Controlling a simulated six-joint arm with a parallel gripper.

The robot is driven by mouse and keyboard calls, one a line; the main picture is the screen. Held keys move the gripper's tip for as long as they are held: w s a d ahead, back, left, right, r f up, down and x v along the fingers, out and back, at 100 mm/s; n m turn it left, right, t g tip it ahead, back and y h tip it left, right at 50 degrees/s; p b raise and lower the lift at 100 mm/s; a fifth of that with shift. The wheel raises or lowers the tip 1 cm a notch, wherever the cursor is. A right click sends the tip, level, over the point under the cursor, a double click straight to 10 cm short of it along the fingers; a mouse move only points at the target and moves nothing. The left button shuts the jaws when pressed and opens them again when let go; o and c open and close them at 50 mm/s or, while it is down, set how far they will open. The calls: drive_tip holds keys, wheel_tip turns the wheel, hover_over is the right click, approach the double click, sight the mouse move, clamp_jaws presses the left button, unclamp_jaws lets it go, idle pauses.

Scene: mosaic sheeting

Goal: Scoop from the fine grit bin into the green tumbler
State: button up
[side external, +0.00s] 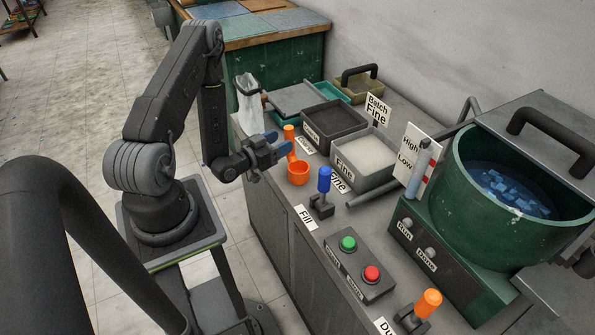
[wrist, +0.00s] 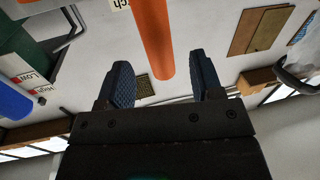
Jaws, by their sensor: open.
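An orange scoop (side external: 298,174) rests on the counter near its front edge, its handle (side external: 290,140) standing up. My gripper (side external: 284,147), with blue fingers, is beside the handle, open and empty. In the wrist view the orange handle (wrist: 150,30) shows between the two spread fingers (wrist: 162,75), with a gap on each side. The bin labelled Fine (side external: 376,179), filled with pale grit, stands right of the scoop. The green tumbler (side external: 468,228) is at the far right, holding blue pieces in bluish liquid.
A dark-filled bin (side external: 335,140) stands behind the scoop. A blue-handled lever (side external: 325,182), a green and red button box (side external: 360,272) and an orange-handled lever (side external: 428,303) line the front. A High/Low sign (side external: 412,155) stands between bin and tumbler.

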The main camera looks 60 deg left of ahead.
drive_tip(key=w, duration=0.2)
drive_tip(key=w+a, duration=0.1)
drive_tip(key=w, duration=0.2)
drive_tip(key=shift+w, duration=0.3)
drive_tip(key=shift+c, duration=0.4)
clamp_jaws()
